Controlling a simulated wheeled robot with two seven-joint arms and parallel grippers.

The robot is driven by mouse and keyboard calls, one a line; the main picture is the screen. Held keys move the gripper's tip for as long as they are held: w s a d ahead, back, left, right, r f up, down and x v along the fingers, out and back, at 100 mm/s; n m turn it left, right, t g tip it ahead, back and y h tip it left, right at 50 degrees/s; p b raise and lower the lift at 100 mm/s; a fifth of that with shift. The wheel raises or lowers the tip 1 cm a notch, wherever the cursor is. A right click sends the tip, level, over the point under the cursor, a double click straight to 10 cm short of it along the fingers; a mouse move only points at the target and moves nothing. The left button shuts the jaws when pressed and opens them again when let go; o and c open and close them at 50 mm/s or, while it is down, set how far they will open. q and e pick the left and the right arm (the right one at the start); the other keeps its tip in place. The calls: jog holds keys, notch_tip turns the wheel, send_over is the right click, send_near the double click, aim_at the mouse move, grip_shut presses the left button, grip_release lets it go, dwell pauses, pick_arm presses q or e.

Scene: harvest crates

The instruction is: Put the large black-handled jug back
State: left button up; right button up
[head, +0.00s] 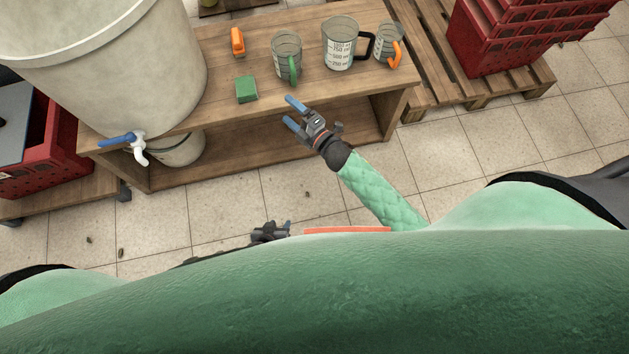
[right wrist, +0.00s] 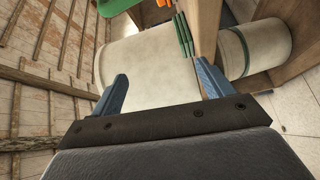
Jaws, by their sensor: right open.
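The large black-handled jug (head: 339,48) stands upright on the wooden bench top, clear with measuring marks, its black handle pointing right. A smaller green-handled jug (head: 286,56) stands to its left and an orange-handled jug (head: 387,44) close to its right. My right gripper (head: 294,114) is open and empty in front of the bench, nearer to me than the jugs and apart from them. Its blue fingers are spread in the right wrist view (right wrist: 163,88). My left gripper (head: 286,229) is low near my body, partly hidden; its jaws are unclear.
A green block (head: 246,90) and an orange object (head: 237,41) lie on the bench top (head: 210,110). A large pale barrel (head: 110,80) with a blue-and-white tap stands at left. Red crates (head: 490,50) on a pallet (head: 440,92) stand at right. The tiled floor before the bench is mostly clear.

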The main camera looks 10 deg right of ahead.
jog(key=s+d+f+m+g+h, duration=0.1)
jog(key=s+f+m+g+h, duration=0.5)
jog(key=s+f+m, duration=1.5)
jog(key=s+f+g, duration=0.1)
jog(key=s+g, duration=0.1)
jog(key=s, duration=0.3)
jog(key=shift+s+f, duration=0.15)
jog(key=shift+f, duration=0.2)
jog(key=shift+d, duration=0.1)
